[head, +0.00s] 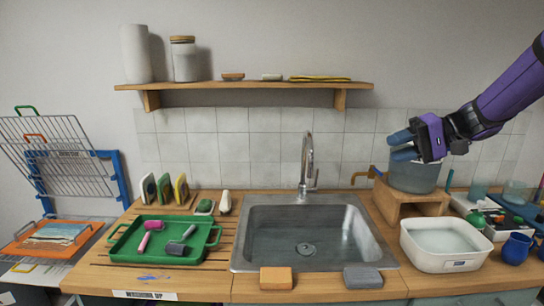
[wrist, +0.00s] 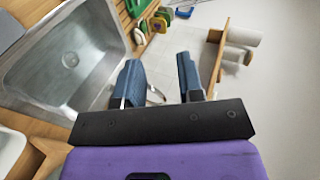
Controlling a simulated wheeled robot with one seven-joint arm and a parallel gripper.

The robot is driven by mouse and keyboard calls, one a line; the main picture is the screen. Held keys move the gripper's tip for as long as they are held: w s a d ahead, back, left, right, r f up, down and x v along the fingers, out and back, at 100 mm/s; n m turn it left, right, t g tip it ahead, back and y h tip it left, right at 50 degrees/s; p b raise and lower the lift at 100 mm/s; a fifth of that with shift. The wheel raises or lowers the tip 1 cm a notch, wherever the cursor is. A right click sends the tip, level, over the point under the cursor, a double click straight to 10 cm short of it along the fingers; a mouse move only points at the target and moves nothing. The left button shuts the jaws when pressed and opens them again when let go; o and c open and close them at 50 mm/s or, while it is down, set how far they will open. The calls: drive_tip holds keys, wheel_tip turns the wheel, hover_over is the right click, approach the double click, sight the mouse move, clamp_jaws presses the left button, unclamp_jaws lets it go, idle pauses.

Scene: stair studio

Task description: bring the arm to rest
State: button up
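My gripper (head: 399,146) is raised at the right of the head view, on my purple arm coming in from the upper right. It points left, in front of the tiled wall and above the wooden stand. In the wrist view its two blue fingers (wrist: 158,68) are apart with nothing held between them. The faucet shows behind the gap. In the head view a grey translucent tub (head: 413,180) sits just below the gripper on the wooden stand (head: 397,205). I cannot tell how far apart they are.
The sink (head: 305,250) is empty, with a tall faucet (head: 307,155) behind it. A green tray (head: 165,255) holds several tools on the left. A white basin (head: 445,262) and a blue mug (head: 516,249) stand at right. A loaded shelf (head: 245,87) juts from the wall.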

drive_tip(key=s+a+h, duration=0.3)
drive_tip(key=s+h, duration=0.4)
drive_tip(key=s, duration=0.9)
drive_tip(key=s+d+t+h, duration=0.1)
drive_tip(key=s+d+h, duration=0.1)
drive_tip(key=s, duration=0.4)
drive_tip(key=s+d+t+h, duration=0.2)
drive_tip(key=s+h, duration=0.2)
drive_tip(key=s, duration=0.2)
drive_tip(key=shift+d, duration=0.35)
